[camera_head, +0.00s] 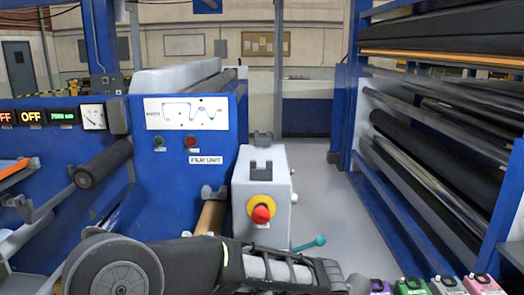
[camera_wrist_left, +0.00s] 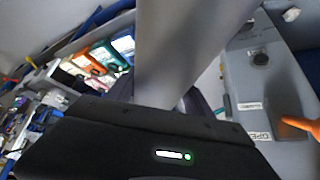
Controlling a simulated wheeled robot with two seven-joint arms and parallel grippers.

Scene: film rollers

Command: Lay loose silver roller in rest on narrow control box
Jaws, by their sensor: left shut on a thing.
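The narrow control box (camera_head: 280,220) stands upright in the middle of the head view, with a red knob on a yellow disc on its front. Two grey U-shaped rests (camera_head: 261,171) sit on its top, one behind the other, and both look empty. My left arm crosses the bottom of the head view, below and in front of the box. In the left wrist view my left gripper (camera_wrist_left: 165,97) is shut on a thick grey cylinder, the silver roller (camera_wrist_left: 185,45), which runs up out of the picture. In the head view the roller cannot be told clearly. My right gripper is not in view.
A blue film machine (camera_head: 180,165) stands left of the box. A blue rack of black and silver rollers (camera_head: 440,190) stands at the right. A teal-knobbed lever (camera_head: 318,241) sticks out beside the box. Small coloured boxes (camera_head: 412,285) line the lower right. Grey floor (camera_head: 320,190) is free between.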

